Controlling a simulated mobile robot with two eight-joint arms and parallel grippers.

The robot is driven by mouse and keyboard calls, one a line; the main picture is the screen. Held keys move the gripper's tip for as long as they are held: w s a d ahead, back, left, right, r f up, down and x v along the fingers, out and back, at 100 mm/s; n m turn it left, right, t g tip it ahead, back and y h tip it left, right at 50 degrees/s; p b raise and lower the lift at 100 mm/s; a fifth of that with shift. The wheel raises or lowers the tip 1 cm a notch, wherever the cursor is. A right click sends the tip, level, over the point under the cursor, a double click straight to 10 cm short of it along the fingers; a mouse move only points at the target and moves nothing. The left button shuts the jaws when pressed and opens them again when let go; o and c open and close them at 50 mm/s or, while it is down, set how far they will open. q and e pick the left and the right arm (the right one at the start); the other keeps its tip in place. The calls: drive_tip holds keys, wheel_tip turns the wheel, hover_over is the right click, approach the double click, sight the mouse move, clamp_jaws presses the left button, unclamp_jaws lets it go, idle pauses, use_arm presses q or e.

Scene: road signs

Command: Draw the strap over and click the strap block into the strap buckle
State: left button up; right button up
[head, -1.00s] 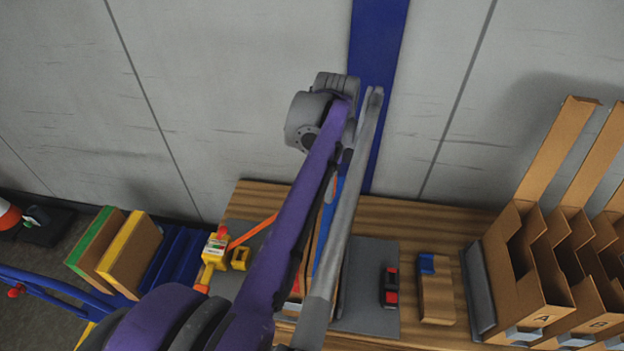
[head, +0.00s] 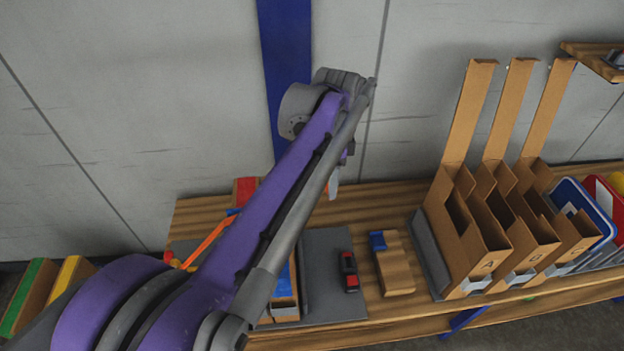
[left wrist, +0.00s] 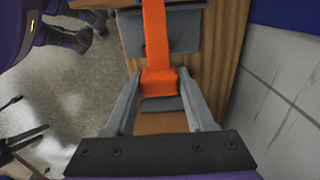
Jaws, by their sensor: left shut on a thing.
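My left gripper (left wrist: 160,88) is shut on the orange strap block (left wrist: 160,82), which sits between its two grey fingers in the left wrist view. The orange strap (left wrist: 155,30) runs from the block toward the top of that view. In the head view part of the strap (head: 208,240) shows to the left of my purple left arm, sloping up toward it. The arm hides most of the gripper there; only a pale grey finger part (head: 333,186) shows. A black and red piece, which looks like the strap buckle (head: 349,272), lies on the grey mat (head: 325,245). My right gripper is out of view.
A wooden block with a blue end (head: 395,265) lies right of the mat. Cardboard bins (head: 480,240) with tall backs stand further right, with blue and red trays (head: 585,215) beyond. My arm covers a box with a blue top (head: 285,285). The wall rises behind the table.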

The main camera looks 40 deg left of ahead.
use_arm(q)
drive_tip(key=w+d, duration=0.5)
drive_tip(key=w, duration=0.1)
wheel_tip(320, 180, down, 35)
drive_tip(key=b, duration=1.9)
drive_tip(key=shift+d+r, duration=0.1)
drive_tip(key=shift+f+b, duration=0.45)
drive_tip(key=shift+f, duration=0.6)
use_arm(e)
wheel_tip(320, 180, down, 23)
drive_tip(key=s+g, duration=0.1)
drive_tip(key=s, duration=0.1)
use_arm(q)
drive_tip(key=shift+f, duration=0.6)
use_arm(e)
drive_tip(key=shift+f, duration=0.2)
use_arm(q)
drive_tip(key=o, duration=1.1)
drive_tip(key=shift+o, duration=0.2)
